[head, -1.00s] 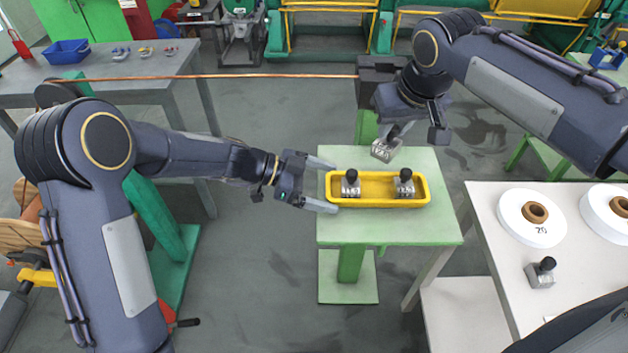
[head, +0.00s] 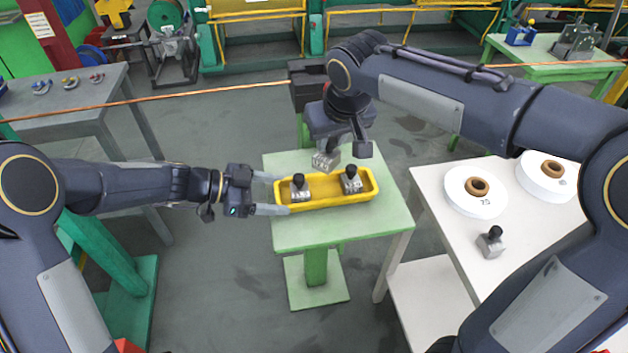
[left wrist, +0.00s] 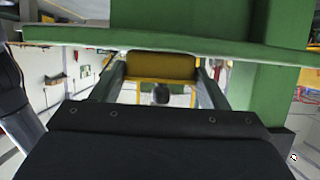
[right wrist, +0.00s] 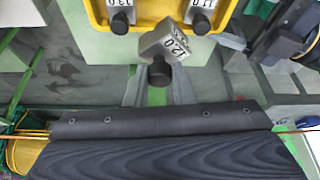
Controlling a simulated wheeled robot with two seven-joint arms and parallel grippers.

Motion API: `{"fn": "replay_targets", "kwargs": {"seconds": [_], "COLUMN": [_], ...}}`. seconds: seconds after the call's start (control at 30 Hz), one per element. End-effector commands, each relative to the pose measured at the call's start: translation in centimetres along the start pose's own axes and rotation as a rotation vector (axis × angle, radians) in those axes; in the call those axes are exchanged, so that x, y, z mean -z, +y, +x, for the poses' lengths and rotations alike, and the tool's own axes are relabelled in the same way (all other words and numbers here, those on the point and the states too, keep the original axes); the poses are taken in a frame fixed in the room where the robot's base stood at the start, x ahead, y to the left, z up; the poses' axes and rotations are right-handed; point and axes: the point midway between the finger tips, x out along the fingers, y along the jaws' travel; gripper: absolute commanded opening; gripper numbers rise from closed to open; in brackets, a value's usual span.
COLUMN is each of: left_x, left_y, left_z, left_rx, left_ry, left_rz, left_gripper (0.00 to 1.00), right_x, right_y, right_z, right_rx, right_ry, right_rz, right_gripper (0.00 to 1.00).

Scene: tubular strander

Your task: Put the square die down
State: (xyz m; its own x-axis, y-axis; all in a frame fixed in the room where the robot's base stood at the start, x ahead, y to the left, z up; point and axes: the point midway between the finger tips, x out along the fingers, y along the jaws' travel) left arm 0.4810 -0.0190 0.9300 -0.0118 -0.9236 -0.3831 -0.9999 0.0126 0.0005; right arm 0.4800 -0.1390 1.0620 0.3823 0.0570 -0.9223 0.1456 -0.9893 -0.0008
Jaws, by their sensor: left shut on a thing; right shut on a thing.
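The square die (head: 326,160), a grey metal block, is held by my right gripper (head: 338,142) just behind the yellow tray (head: 325,201), above the level of the table. In the right wrist view, the die (right wrist: 166,43) is tilted, with a black knob and a number that looks like 12.0; my right gripper (right wrist: 155,85) is shut on it. Two other knobbed dies stand in the tray, one left (head: 300,188) and one right (head: 351,181). My left gripper (head: 271,194) is shut on the tray's left end, also seen in the left wrist view (left wrist: 160,66).
The tray is on a small green table (head: 290,235), with a gap between its two dies. A white table (head: 440,235) at right carries white reels (head: 476,191) and another die (head: 490,243). A copper-coloured wire (head: 200,95) runs across behind.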

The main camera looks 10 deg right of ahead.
Motion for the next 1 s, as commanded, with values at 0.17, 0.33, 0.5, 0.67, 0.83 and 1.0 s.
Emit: {"fn": "replay_targets", "kwargs": {"seconds": [0.17,0.33,0.5,0.67,0.83,1.0], "left_x": [0.1,0.1,0.1,0.1,0.1,0.1], "left_y": [0.0,0.0,0.0,0.0,0.0,0.0], "left_z": [0.0,0.0,0.0,0.0,0.0,0.0], "left_rx": [0.001,0.001,0.001,0.001,0.001,0.001], "left_ry": [0.001,0.001,0.001,0.001,0.001,0.001], "left_rz": [0.001,0.001,0.001,0.001,0.001,0.001], "left_gripper": [0.43,0.43,0.43,0.43,0.43,0.43], "right_x": [-1.4,-1.9,-2.9,-3.4,-3.3,-3.4], "right_y": [0.1,0.0,0.1,0.1,0.0,0.1], "right_z": [3.1,4.6,6.8,8.0,8.0,8.2], "right_rx": [-0.001,0.0,-0.001,0.0,0.001,0.0], "right_ry": [-0.003,0.0,-0.003,0.0,0.002,0.001], "right_rz": [0.0,-0.001,0.0,0.0,0.0,-0.001], "right_gripper": [0.0,0.0,0.0,0.0,0.0,0.0]}}
